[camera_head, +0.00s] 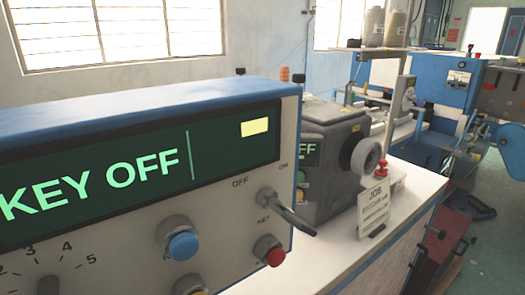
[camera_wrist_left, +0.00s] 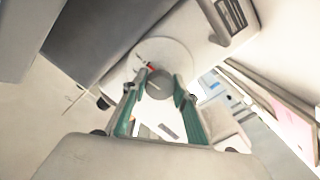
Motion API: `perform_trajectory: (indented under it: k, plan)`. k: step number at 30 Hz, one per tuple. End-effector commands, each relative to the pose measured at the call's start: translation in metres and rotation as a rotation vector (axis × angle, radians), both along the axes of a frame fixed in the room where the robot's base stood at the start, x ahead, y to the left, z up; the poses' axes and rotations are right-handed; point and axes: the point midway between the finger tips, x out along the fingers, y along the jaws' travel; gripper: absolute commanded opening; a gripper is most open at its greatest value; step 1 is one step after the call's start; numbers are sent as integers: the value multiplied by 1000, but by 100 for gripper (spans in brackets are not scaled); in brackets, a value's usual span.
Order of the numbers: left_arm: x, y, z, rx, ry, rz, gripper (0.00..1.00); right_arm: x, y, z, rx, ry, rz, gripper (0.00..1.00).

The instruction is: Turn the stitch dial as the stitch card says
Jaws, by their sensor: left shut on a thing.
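My left gripper (camera_wrist_left: 163,84) shows only in the left wrist view. Its two teal fingers are shut on a small round grey knob in front of a pale disc (camera_wrist_left: 178,51) with a red mark; it looks like the stitch dial (camera_wrist_left: 159,84). Its markings cannot be read here. In the head view the stitch card (camera_head: 373,208), headed JOB, stands upright on the white table; its smaller lines are too small to read. The grey sewing machine (camera_head: 328,150) stands behind it, with a round wheel on its side. My right gripper is in neither view.
A large control panel (camera_head: 150,110) fills the near left of the head view. Its display (camera_head: 90,180) reads KEY OFF. It has a lever switch (camera_head: 287,212), a blue button (camera_head: 183,246), a red button (camera_head: 270,250) and a numbered scale. The white table (camera_head: 335,245) is bare in front of the card.

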Motion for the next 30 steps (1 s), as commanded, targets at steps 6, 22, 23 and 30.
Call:
perform_trajectory:
  k: [6,22,23,30]
  plan:
    - [1,1,1,-1,0,2,45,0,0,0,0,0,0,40]
    - [-11,18,0,-2,1,2,45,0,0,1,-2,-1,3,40]
    - [-15,22,1,-2,1,1,45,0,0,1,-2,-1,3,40]
    - [-43,61,0,-2,2,3,45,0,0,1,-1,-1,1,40]
